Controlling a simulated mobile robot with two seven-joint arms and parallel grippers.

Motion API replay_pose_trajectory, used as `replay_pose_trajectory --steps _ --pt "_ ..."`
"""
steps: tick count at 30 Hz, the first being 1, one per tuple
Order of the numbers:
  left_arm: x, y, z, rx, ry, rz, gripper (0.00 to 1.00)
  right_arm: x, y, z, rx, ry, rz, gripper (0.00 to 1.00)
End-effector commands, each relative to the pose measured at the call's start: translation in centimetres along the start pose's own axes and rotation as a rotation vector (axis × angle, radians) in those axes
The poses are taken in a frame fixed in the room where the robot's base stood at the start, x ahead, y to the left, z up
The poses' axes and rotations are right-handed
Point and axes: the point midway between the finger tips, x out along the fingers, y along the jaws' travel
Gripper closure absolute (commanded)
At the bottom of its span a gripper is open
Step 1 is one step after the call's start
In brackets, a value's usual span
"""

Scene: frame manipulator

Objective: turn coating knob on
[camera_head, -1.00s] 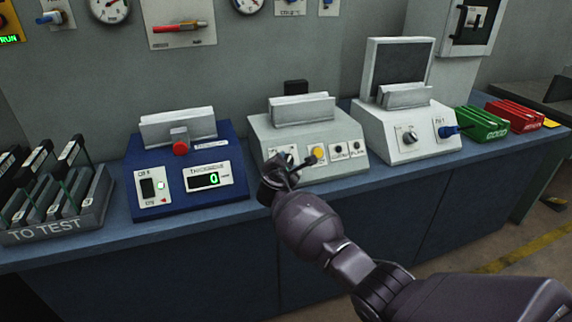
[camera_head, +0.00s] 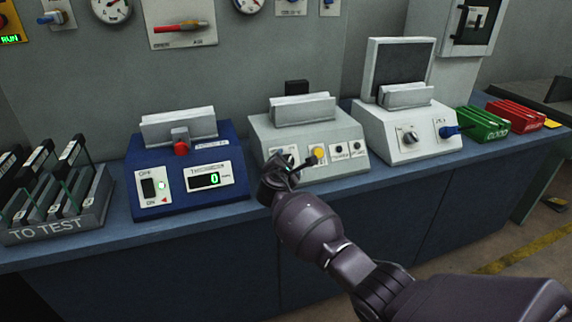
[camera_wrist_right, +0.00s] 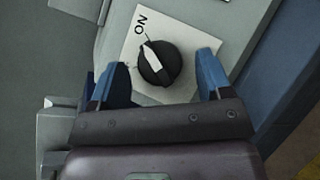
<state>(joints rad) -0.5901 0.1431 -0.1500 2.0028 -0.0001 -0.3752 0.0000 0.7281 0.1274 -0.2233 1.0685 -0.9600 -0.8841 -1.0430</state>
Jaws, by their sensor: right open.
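The knob (camera_wrist_right: 160,63) is black and round with a white pointer bar, on a white plate with the word ON in the right wrist view. The pointer is tilted up toward the ON label. In the head view the knob's plate is on the front left of the grey middle device (camera_head: 258,132), mostly hidden by my gripper. My right gripper (camera_wrist_right: 156,80) is open. Its two blue fingertips stand on either side of the knob, apart from it as far as I can see. The right gripper also shows in the head view (camera_head: 275,172). My left gripper is not in view.
A blue thickness device (camera_head: 215,195) stands to the left, with a grey TO TEST rack (camera_head: 60,232) beyond it. A grey device with a dark panel (camera_head: 430,140) stands to the right. Green (camera_head: 482,123) and red (camera_head: 516,115) trays lie farther right.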

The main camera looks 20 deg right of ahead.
Motion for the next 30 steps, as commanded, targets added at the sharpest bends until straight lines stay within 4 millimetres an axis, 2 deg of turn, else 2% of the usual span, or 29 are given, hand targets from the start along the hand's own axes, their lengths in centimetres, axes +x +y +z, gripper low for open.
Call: replay_pose_trajectory --steps 6,12,18,24,30 --pt "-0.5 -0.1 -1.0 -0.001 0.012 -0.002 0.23 -2.8 0.2 0.1 0.003 0.001 0.002 0.28" --pt "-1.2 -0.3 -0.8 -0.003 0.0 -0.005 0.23 -6.5 0.2 0.1 0.003 0.001 0.003 0.28" --pt "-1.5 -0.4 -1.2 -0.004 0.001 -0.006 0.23 -9.3 0.1 0.0 0.003 0.001 0.001 0.28" --pt "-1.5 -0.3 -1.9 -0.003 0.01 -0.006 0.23 -10.5 0.1 0.0 0.001 0.001 0.001 0.28" --pt "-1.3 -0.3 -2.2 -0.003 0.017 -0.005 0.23 -10.6 0.0 0.0 0.001 0.001 0.0 0.28"
